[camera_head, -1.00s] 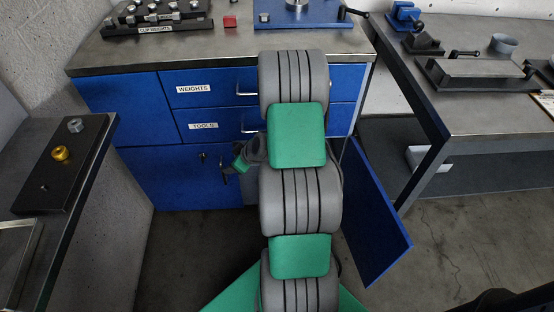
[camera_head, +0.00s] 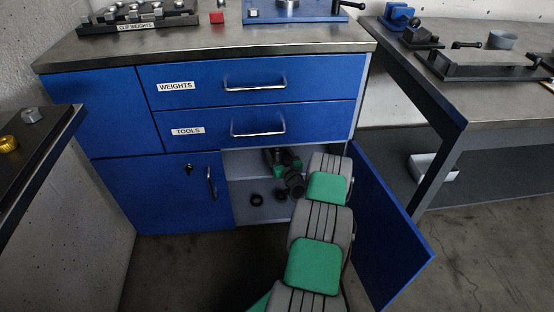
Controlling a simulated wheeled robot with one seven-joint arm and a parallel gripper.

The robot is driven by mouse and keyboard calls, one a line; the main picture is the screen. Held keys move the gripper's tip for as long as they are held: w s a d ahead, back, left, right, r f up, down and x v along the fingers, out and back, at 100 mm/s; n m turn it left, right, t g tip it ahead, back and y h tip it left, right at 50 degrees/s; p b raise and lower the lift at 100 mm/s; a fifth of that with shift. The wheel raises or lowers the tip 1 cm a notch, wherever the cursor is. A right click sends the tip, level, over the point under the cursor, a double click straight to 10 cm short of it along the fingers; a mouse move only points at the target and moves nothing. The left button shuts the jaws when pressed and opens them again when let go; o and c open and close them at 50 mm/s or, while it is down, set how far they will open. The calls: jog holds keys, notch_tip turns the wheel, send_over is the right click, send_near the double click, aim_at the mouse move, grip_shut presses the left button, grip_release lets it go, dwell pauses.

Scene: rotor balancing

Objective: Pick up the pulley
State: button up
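The lower right compartment of the blue cabinet (camera_head: 95,100) is open. Small dark round parts, one at the left (camera_head: 257,199) and one beside it (camera_head: 281,195), lie on its grey floor. Either could be the pulley; they are too small and dark to tell. My arm reaches into the compartment from the front right. My gripper (camera_head: 274,157) seems to be at the dark and green end of the arm, above and behind these parts. Its fingers are too small and shaded to show whether they are open or hold anything.
The open blue door (camera_head: 390,230) stands just right of my arm. Closed drawers marked WEIGHTS (camera_head: 215,88) and TOOLS (camera_head: 215,128) are above the opening. A bench (camera_head: 500,110) stands at the right, and a table with a brass part (camera_head: 8,144) at the left.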

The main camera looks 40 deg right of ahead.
jog(key=shift+w+d, duration=0.15)
jog(key=shift+w, duration=0.1)
grip_shut()
dwell(0.5)
jog(key=shift+r, duration=0.15)
dwell(0.4)
